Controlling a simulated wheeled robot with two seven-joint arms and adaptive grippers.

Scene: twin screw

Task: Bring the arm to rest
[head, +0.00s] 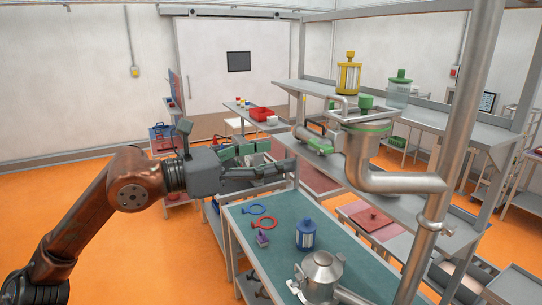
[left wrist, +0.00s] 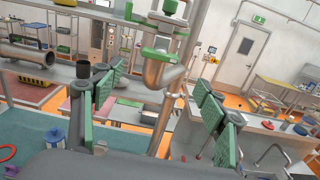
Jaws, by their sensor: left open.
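My left gripper (head: 282,161) is open and empty. It is held in the air above the back edge of the teal-topped table (head: 349,261), pointing right towards the steel shelf rack. Its two green-padded fingers stand wide apart in the left wrist view (left wrist: 160,90), with nothing between them but the background. My left arm comes in from the left edge, over the orange floor. My right gripper is in neither view.
On the table are a blue canister (head: 306,235), a steel vessel (head: 320,273), a red ring clamp (head: 264,223) and a blue one (head: 254,209). A steel pipe (head: 388,180) with a green clamp stands at the rack (head: 440,128). Yellow (head: 348,77) and green-capped (head: 397,92) canisters are on top.

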